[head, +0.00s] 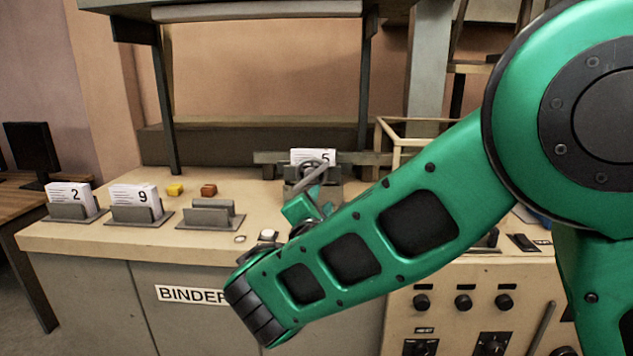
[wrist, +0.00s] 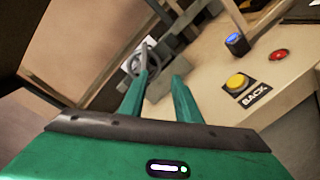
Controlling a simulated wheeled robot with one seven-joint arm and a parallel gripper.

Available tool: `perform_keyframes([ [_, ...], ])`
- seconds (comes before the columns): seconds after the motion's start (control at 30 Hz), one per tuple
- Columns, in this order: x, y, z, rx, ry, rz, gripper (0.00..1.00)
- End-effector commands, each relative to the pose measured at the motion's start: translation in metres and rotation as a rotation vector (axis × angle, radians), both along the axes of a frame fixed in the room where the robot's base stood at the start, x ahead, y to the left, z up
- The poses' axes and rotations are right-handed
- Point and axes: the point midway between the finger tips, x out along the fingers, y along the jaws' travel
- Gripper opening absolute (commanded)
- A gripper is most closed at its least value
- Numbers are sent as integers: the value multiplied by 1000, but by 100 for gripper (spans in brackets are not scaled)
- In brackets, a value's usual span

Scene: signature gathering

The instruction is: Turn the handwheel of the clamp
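The clamp (head: 331,190) is a grey metal piece on the bench, holding a white stack of sheets marked 5 (head: 312,155). Its handwheel (head: 318,170) is a grey ring in front of the stack, partly hidden by my arm and gripper. In the wrist view the handwheel (wrist: 134,66) lies ahead, at the tip of the left finger. My gripper (wrist: 161,76) is open, with a clear gap between its two green fingers. The left finger overlaps the wheel's rim in the picture; I cannot tell whether they touch. In the head view my gripper (head: 302,209) is mostly hidden behind my forearm.
Holders with stacks marked 2 (head: 69,196) and 9 (head: 134,199), and an empty holder (head: 213,216), stand left. A yellow button (wrist: 237,82), red button (wrist: 279,55) and blue-topped knob (wrist: 236,43) sit right of my fingers.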

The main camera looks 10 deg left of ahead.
Motion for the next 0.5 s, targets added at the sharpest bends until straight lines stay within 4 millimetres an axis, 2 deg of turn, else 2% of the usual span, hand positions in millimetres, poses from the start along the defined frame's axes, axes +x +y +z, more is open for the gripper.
perform_keyframes([
  [0.03,-7,17,1,-30,-20,31,30],
  [0.13,-12,32,3,-65,-47,59,30],
  [0.27,-4,30,4,-76,-54,57,30],
  [0.5,36,24,5,-71,-53,43,30],
])
